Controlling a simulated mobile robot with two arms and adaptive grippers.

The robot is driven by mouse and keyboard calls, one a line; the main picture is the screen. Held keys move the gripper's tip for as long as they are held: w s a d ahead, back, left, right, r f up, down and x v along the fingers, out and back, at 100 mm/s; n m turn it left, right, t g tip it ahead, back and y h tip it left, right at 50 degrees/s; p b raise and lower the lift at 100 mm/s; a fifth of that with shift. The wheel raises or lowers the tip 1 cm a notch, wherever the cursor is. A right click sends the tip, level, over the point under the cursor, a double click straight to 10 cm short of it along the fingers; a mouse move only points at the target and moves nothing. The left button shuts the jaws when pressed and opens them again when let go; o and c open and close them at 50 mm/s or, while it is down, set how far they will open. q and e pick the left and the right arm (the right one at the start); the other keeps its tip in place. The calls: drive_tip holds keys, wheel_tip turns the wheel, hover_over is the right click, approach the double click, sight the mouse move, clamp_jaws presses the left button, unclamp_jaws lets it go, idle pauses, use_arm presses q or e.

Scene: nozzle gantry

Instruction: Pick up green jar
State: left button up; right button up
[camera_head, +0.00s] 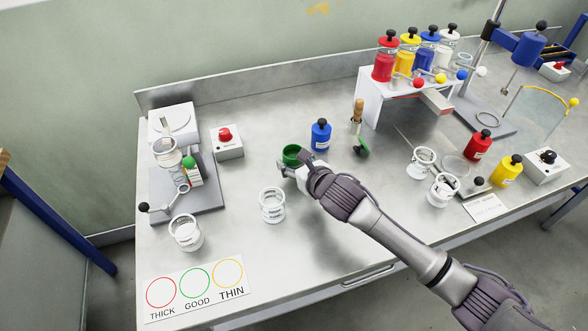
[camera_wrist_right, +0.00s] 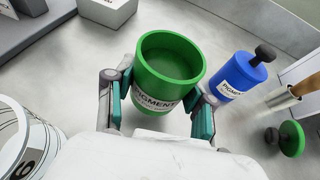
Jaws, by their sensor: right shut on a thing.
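The green jar (camera_head: 292,153) stands on the steel bench left of the blue pigment jar. It has no lid on, and its label reads pigment. My right gripper (camera_head: 288,168) reaches it from the front right. In the right wrist view the jar (camera_wrist_right: 168,72) sits between the two fingers of my right gripper (camera_wrist_right: 160,112), which is shut on its sides. A green lid with a black knob (camera_head: 361,148) lies on the bench to the right; it also shows in the right wrist view (camera_wrist_right: 291,138). I cannot tell whether the jar is lifted. My left gripper is not in view.
The blue pigment jar (camera_head: 320,135) stands close to the right of the green jar. A clear beaker (camera_head: 272,205) stands in front left. A grey box with a red button (camera_head: 228,142) is at left. A white rack (camera_head: 372,97) is at the back right.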

drive_tip(key=s+d+r, duration=0.6)
drive_tip(key=d+r, duration=0.1)
drive_tip(key=d, duration=0.2)
drive_tip(key=shift+s+d+r, duration=0.2)
drive_tip(key=shift+d+r, duration=0.2)
